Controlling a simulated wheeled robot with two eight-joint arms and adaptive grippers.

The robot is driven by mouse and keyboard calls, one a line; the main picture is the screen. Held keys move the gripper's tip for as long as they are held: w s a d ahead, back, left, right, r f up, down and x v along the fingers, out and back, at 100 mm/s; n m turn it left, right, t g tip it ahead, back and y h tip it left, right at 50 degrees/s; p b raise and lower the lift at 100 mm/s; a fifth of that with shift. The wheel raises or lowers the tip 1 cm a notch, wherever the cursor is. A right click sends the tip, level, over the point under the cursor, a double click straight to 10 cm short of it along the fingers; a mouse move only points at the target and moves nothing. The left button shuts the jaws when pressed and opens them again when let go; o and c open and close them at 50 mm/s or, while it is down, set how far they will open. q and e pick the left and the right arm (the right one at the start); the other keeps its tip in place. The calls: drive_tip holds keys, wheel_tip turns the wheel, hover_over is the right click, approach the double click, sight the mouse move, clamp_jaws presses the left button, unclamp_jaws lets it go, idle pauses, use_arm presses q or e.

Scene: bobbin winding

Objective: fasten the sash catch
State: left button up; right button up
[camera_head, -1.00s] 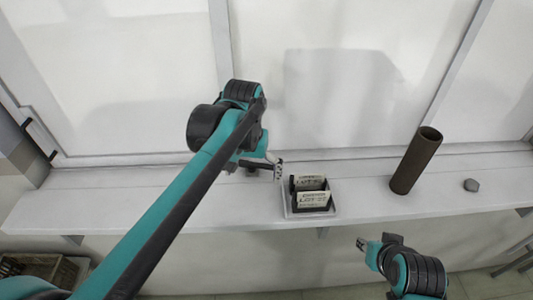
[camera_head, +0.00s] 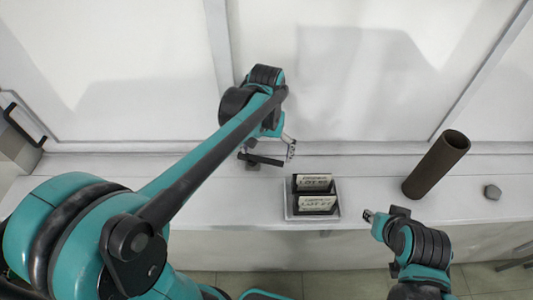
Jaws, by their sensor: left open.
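A small dark catch (camera_head: 262,159) with a flat bar sits at the foot of the window, at the back edge of the white sill. It looks like the sash catch, and its bar lies roughly sideways. My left gripper (camera_head: 272,150) is open around or just above the bar, with one fingertip near its right end. I cannot tell whether it touches the bar. The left wrist hides part of the window frame behind. My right gripper (camera_head: 369,215) is low in front of the sill, far from the catch; its jaws are too small to read.
A tray (camera_head: 288,213) with lettered cards (camera_head: 317,203) stands on the sill right of the catch. The sill (camera_head: 365,190) between tray and tube is clear.

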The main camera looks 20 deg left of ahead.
use_arm(q)
drive_tip(key=shift+f, duration=0.3)
drive_tip(key=shift+s, duration=0.2)
drive_tip(key=shift+w, duration=0.1)
drive_tip(key=c, duration=0.9)
drive_tip(key=shift+s, duration=0.2)
drive_tip(key=c, duration=0.9)
drive_tip(key=shift+s+d, duration=0.1)
drive_tip(key=shift+s, duration=0.05)
drive_tip(key=shift+c, duration=0.7)
